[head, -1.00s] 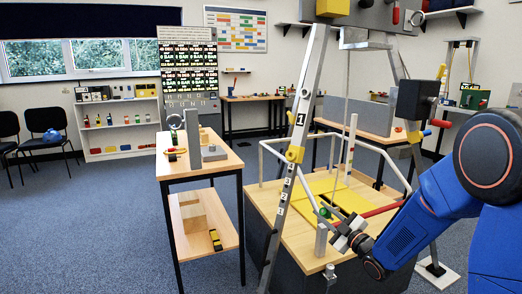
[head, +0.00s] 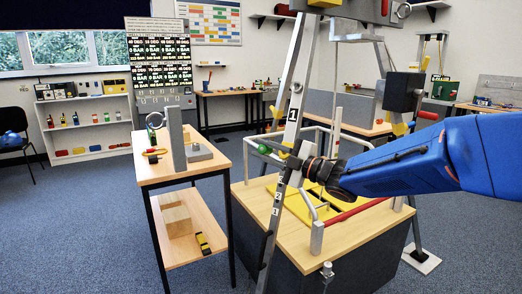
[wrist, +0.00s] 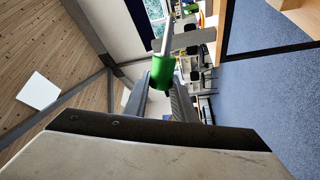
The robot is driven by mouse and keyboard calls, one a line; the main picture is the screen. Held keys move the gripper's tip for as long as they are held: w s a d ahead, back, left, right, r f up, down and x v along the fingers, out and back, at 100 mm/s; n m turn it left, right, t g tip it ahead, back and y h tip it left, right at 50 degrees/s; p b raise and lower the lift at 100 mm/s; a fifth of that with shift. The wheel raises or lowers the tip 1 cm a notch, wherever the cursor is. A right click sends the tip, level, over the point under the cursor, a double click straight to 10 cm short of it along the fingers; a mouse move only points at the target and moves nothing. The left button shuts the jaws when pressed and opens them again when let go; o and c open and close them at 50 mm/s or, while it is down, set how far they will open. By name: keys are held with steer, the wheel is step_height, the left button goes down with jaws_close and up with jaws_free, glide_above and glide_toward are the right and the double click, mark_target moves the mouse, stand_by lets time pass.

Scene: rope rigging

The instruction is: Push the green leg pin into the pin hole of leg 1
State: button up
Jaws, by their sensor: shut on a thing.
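The green leg pin shows as a green knob (head: 264,149) just left of leg 1 in the head view. In the wrist view the green pin (wrist: 161,72) sits between the fingertips, its thin grey shaft pointing away from the jaws. My gripper (head: 284,156) is shut on it, reaching in from the right at the leg's height of the yellow collar. The gripper fingers also show in the wrist view (wrist: 161,92). Leg 1 (head: 294,112) is a tilted grey leg marked "1", with smaller numbers lower down. The fingers overlap it in the picture. I cannot make out the pin hole.
A wooden-topped base (head: 262,205) with a grey rail and a red bar (head: 357,212) lies under my arm. A side table (head: 165,176) with a grey bracket (head: 176,140) stands to the left. Carpet between the two is clear.

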steer(key=shift+d, duration=0.1)
steer(key=shift+s+d, duration=0.1)
steer(key=shift+s, duration=0.05)
steer(key=shift+w+d+f, duration=0.35)
steer(key=shift+w, duration=0.4)
steer(key=shift+w+d+f, duration=0.3)
steer(key=shift+w+d, duration=0.05)
steer(key=shift+w, duration=0.35)
steer(key=shift+w+d+f, duration=0.35)
steer(key=shift+w, duration=0.4)
steer(key=shift+w+d+f, duration=0.35)
steer(key=shift+w, duration=0.4)
steer(key=shift+w+d+f, duration=0.3)
steer(key=shift+w+d, duration=0.1)
steer(key=shift+w, duration=0.4)
steer(key=shift+w+d+f, duration=0.35)
steer(key=shift+w, duration=0.4)
stand_by(0.9)
steer(key=o, duration=1.2)
steer(key=shift+c, duration=0.2)
steer(key=shift+d, duration=0.1)
steer(key=v, duration=1.7)
steer(key=shift+d, duration=0.1)
